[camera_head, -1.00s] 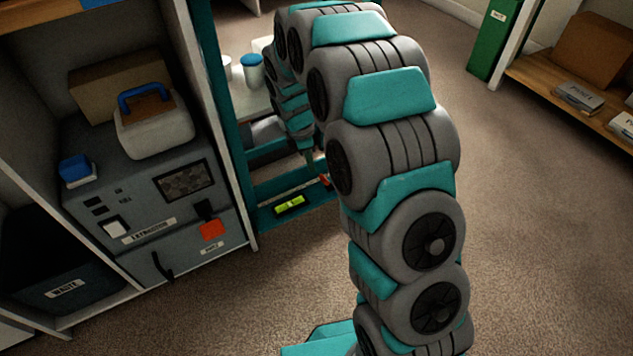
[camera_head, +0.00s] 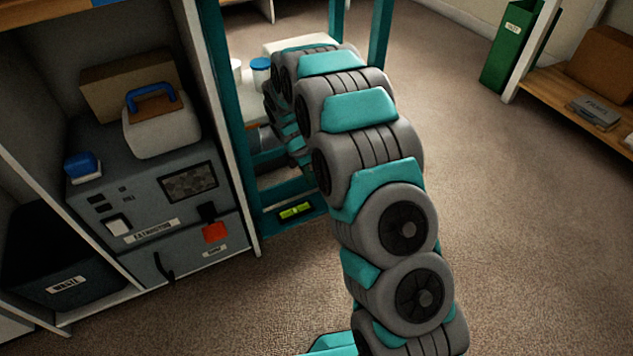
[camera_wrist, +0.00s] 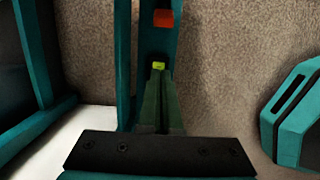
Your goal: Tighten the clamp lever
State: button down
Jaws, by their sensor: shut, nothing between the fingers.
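An orange-red piece (camera_wrist: 163,18), which may be the clamp lever, shows at the top of the wrist view on a teal rail (camera_wrist: 158,45). Its full shape and setting cannot be told. My gripper (camera_wrist: 159,74) is shut and empty, its dark green fingers pointing toward the rail, below the orange-red piece in the picture. A small yellow-green level (camera_wrist: 158,66) shows just past the fingertips; I cannot tell whether they touch. In the head view, the level (camera_head: 295,211) lies on the teal frame's low ledge, while my arm hides the gripper and the orange-red piece.
A grey extruder (camera_head: 150,215) with a red switch (camera_head: 215,232) stands in the shelf unit at left, beside a dark waste bin (camera_head: 65,270). White jars with blue lids (camera_head: 261,64) stand behind my arm. Carpet (camera_head: 530,220) at right is clear.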

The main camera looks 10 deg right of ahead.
jog(key=f, duration=0.3)
jog(key=d+f, duration=0.1)
jog(key=f, duration=0.2)
jog(key=f+b, duration=0.1)
jog(key=f, duration=0.2)
jog(key=shift+w+d+f, duration=0.2)
jog(key=shift+w+d, duration=0.05)
jog(key=shift+d, duration=0.1)
jog(key=d, duration=0.1)
jog(key=d+r, duration=0.1)
jog(key=w, duration=0.1)
jog(key=shift+d+r, duration=0.25)
jog(key=shift+d, duration=0.15)
jog(key=shift+d+r, duration=0.15)
jog(key=shift+d, duration=0.1)
jog(key=shift+w+r, duration=0.1)
